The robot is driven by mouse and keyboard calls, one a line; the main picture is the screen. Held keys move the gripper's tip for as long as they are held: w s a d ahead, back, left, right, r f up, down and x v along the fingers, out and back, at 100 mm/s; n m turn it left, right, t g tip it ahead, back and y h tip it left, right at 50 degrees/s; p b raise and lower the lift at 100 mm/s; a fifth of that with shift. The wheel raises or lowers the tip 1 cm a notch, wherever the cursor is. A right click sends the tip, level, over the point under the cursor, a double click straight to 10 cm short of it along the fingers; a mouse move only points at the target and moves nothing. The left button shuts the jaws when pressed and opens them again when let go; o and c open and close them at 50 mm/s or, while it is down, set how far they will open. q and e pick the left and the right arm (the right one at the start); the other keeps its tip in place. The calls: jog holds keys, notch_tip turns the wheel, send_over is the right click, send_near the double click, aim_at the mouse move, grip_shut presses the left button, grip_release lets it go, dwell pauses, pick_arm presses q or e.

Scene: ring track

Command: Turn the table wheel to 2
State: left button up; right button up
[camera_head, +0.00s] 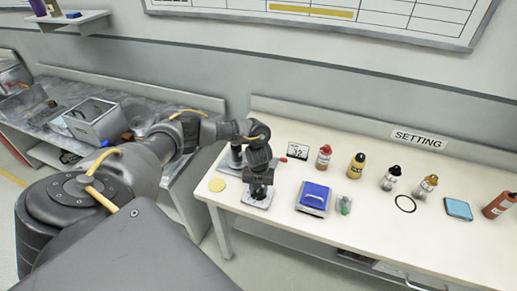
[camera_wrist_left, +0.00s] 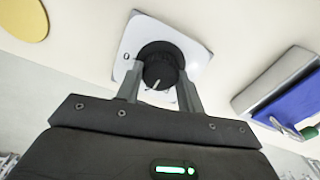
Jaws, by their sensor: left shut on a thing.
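The table wheel is a black round knob (camera_wrist_left: 160,62) on a white square plate (camera_wrist_left: 135,38), seen in the left wrist view. The knob carries a pale pointer line on its near side, and a small dark mark shows on the plate's left side. Other marks on the plate are hidden or too small to read. My left gripper (camera_wrist_left: 159,80) has one finger on each side of the knob and is shut on it. In the head view my left gripper (camera_head: 260,185) hangs down over the plate (camera_head: 256,201) and hides the knob. My right gripper is not in view.
A yellow disc (camera_head: 217,185) lies left of the plate, and a blue-topped device (camera_head: 313,196) stands to its right. A small display reading 32 (camera_head: 297,152) is behind. Several bottles, a black ring (camera_head: 405,204) and a "SETTING" sign (camera_head: 419,139) are further right.

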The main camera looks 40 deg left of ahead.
pick_arm(q)
jog(key=shift+w+n, duration=0.1)
jog(key=shift+n, duration=0.2)
dwell(0.4)
jog(key=o, duration=1)
jog(key=shift+r, duration=0.1)
notch_tip(320, 180, up, 11)
jog(key=shift+f+b, duration=0.15)
jog(key=shift+b, duration=0.2)
jog(key=shift+f, duration=0.1)
